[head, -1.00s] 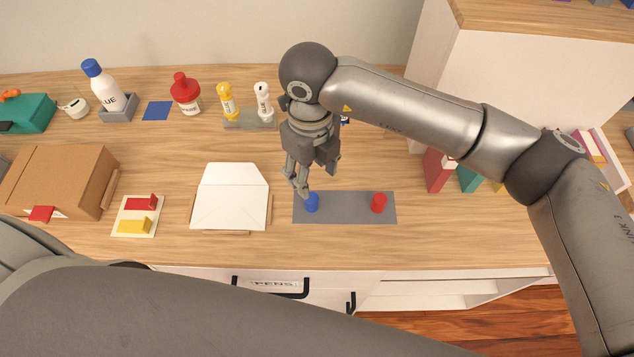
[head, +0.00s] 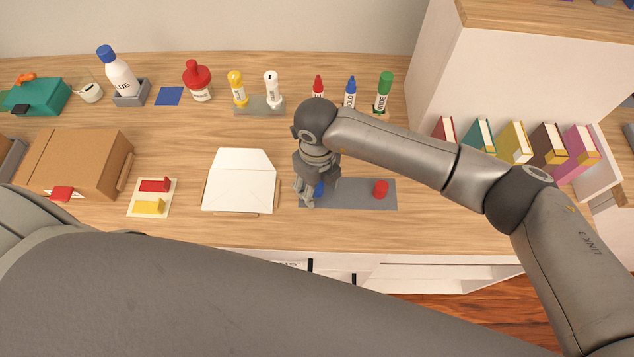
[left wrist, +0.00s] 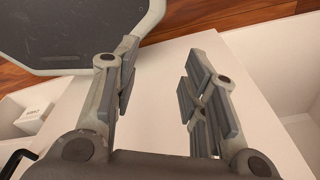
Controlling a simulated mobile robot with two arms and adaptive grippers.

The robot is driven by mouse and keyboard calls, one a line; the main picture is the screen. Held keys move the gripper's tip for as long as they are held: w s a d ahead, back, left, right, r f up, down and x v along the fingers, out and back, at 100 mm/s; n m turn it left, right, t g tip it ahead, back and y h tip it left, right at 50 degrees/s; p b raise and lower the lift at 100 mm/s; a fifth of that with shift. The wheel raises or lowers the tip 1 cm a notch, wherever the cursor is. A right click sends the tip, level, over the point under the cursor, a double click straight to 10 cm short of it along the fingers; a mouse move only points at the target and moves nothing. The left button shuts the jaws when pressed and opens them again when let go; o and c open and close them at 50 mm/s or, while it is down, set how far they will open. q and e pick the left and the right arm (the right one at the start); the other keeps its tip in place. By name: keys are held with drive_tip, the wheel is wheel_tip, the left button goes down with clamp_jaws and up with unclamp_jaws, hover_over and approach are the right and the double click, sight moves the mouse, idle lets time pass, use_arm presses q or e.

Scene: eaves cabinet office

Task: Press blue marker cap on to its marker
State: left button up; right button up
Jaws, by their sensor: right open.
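The blue cap (head: 319,188) stands on the grey mat (head: 345,200), partly hidden by my right gripper. My right gripper (head: 313,196) is open and points down at the cap, its fingers beside or around it; I cannot tell if they touch it. The blue marker (head: 350,92) stands upright at the back, between a red marker (head: 318,88) and a green marker (head: 383,92); its lower end is hidden behind my right arm. In the left wrist view my left gripper (left wrist: 162,65) is open and empty, in front of a white cabinet surface.
A red cap (head: 380,189) stands at the mat's right. A white envelope-like item (head: 240,188) lies left of the mat. Several books (head: 515,143) stand at the right beside the white cabinet (head: 500,80). Wood in front of the mat is clear.

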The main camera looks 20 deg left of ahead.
drive_tip(key=c, duration=0.8)
drive_tip(key=shift+r, duration=0.1)
